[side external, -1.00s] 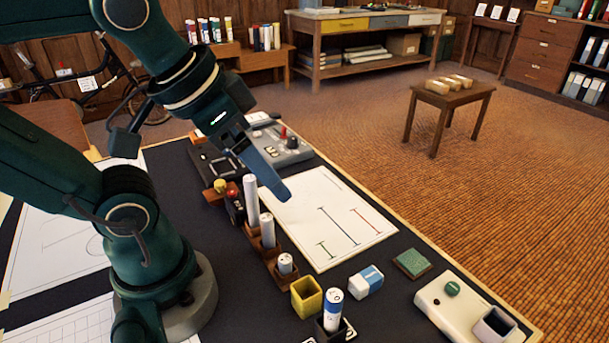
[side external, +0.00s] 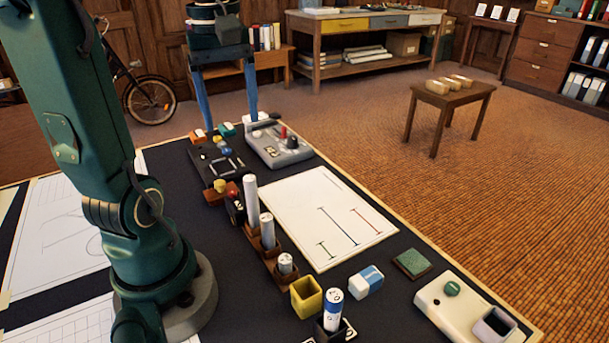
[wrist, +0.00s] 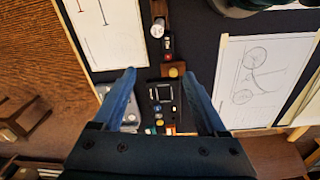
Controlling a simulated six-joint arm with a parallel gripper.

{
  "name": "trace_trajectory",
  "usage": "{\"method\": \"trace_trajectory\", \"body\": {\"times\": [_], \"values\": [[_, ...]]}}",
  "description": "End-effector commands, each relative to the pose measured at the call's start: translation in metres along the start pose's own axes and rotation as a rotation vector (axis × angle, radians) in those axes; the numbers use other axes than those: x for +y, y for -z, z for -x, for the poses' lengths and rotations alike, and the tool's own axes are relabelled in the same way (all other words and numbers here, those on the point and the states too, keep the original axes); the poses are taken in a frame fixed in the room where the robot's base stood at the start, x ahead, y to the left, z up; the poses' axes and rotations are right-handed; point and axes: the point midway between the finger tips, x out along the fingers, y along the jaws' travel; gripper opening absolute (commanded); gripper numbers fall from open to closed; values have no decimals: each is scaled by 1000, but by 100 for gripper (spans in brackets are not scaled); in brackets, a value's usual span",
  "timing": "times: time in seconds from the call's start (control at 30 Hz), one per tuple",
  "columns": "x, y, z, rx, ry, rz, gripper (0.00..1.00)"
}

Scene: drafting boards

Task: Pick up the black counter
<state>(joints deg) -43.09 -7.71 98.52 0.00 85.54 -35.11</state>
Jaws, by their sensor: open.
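A small black item with a red top (side external: 236,209) stands beside the wooden blocks on the dark board; it also shows in the wrist view (wrist: 168,44). It may be the black counter, but I cannot tell for sure. A black knob (side external: 294,142) also sits on the grey device (side external: 280,155). My gripper (side external: 228,124) points down over the far end of the board, its two blue fingers wide apart and nothing between them. In the wrist view my gripper (wrist: 160,72) frames a dark panel (wrist: 160,93), with the red-topped item beyond the fingertips.
A yellow knob (side external: 219,185) sits on a wooden block close to the red-topped item. White cylinders (side external: 250,200) stand in a wooden row beside it. A drawing sheet (side external: 325,215) lies flat to the right. A yellow cup (side external: 306,298) and a blue-white eraser (side external: 367,281) are nearer.

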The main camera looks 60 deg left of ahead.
Motion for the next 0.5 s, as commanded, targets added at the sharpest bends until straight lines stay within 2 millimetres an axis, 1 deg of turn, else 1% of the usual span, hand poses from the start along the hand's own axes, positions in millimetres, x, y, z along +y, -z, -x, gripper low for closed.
{"method": "trace_trajectory", "body": {"times": [0.03, 0.2, 0.27, 0.43, 0.5], "values": [[-4, 7, -1, -13, 12, 55, 75], [-16, 25, -5, -54, 47, 229, 75], [-15, 22, -13, -54, 46, 212, 75], [-15, 20, -34, -53, 45, 208, 75], [-16, 19, -46, -54, 46, 207, 75]]}}
